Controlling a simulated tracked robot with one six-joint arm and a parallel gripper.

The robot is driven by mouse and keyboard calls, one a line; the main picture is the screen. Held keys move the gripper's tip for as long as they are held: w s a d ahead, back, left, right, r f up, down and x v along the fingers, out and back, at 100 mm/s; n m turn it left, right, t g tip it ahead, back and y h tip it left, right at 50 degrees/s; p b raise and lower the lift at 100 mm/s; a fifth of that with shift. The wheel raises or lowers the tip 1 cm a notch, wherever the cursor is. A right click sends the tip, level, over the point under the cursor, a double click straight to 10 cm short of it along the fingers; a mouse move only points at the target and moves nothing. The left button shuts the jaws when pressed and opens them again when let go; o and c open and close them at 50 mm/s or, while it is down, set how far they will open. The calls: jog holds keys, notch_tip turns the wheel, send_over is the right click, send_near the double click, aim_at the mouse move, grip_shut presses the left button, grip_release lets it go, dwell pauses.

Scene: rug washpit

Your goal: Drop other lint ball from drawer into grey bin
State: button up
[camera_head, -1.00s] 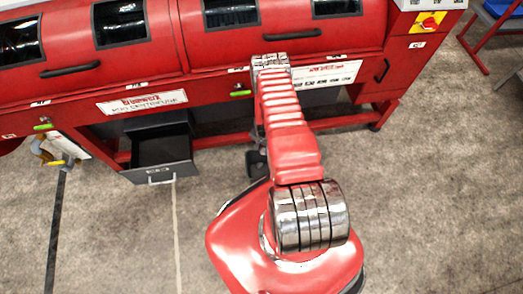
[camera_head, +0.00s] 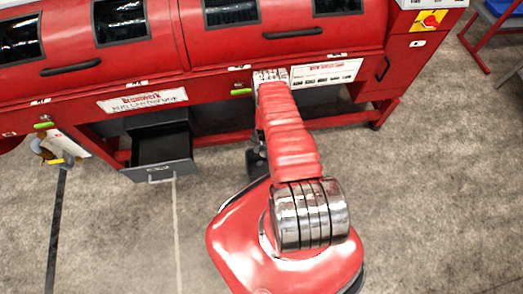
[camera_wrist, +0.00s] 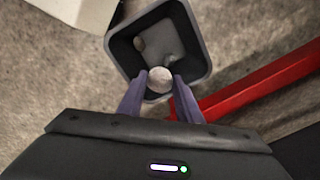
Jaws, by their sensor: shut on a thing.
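In the wrist view my gripper (camera_wrist: 160,86) is shut on a pale round lint ball (camera_wrist: 160,77), held between its two purple fingertips. The ball is over the mouth of a grey bin (camera_wrist: 194,28), which stands on the floor below. The drawer (camera_head: 161,170) is pulled out below the red machine in the head view. Its dark inside shows no clear contents.
The long red machine (camera_head: 225,91) fills the back. A red bar (camera_wrist: 262,82) runs close to the bin's right side in the wrist view. A pale box-like object (camera_wrist: 78,10) is at upper left. The grey floor left of my base is open.

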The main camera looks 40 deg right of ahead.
aim_at(263, 152)
jog(key=shift+f, duration=0.55)
jog(key=o, duration=1.1)
jog(key=shift+r, duration=0.2)
jog(key=shift+r, duration=6.7)
